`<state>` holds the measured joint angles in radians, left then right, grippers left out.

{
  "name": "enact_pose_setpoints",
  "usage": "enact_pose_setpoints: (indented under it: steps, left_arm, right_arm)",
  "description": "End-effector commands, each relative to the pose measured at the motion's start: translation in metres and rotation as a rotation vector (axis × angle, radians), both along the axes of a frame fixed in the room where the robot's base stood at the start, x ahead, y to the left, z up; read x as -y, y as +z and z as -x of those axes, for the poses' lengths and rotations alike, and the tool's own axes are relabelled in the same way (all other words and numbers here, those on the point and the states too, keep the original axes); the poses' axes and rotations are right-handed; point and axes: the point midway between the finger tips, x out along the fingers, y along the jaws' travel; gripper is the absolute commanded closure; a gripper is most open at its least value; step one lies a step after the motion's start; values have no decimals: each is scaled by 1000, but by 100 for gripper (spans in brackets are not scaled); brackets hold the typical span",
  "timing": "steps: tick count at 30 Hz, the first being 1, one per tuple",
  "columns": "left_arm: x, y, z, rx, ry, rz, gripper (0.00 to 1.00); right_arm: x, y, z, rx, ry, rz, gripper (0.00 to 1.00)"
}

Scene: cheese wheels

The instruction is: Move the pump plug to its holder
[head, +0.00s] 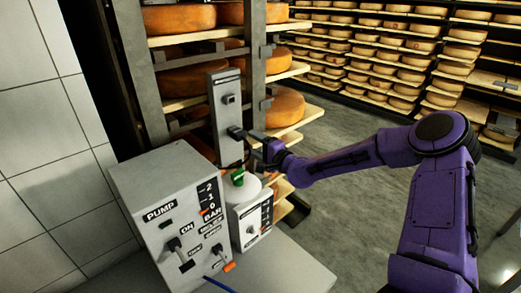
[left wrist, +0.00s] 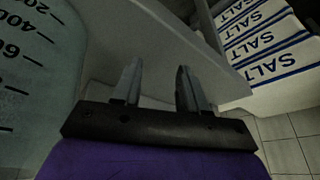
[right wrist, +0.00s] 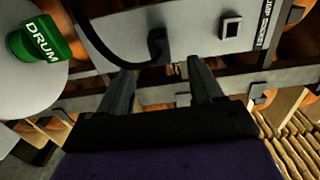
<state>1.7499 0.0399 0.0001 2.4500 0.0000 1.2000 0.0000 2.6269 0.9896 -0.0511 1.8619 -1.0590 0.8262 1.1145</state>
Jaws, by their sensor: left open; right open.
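The black pump plug (right wrist: 158,42) shows at the edge of the grey panel in the right wrist view, with a black cable looping from it. In the head view the dark plug (head: 237,132) is at the lower part of the upright grey panel (head: 222,105). Whether it is seated in a holder there cannot be told. A square socket (right wrist: 231,27) is on the same panel and is empty. My right gripper (right wrist: 160,68) is open; its fingertips are just short of the plug, apart from it. My left gripper (left wrist: 157,75) is open and empty beside a pale panel.
The grey PUMP box (head: 165,190) with switches and a smaller control box (head: 252,225) stand below. A green DRUM plug (right wrist: 38,40) is to the left. Cheese shelves (head: 165,105) rise behind. White SALT packs (left wrist: 265,45) and a marked container (left wrist: 30,75) flank my left gripper.

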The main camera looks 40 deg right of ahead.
Motion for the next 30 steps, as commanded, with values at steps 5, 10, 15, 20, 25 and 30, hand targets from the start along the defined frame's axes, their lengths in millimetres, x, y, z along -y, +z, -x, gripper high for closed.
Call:
enact_pose_setpoints:
  steps: [5,10,15,20,25,30]
  left_arm:
    - [0,0,0,0,0,0,57]
    - [0,0,0,0,0,0,57]
    - [0,0,0,0,0,0,57]
    - [0,0,0,0,0,0,57]
    - [0,0,0,0,0,0,57]
    - [0,0,0,0,0,0,57]
  right_arm:
    - [1,2,25,2,2,0,34]
    - [1,1,33,0,2,0,34]
    - [2,0,33,-1,2,0,34]
    - [2,0,33,-1,1,0,34]
    - [2,0,33,-1,1,0,34]
    - [2,0,33,-1,1,-1,34]
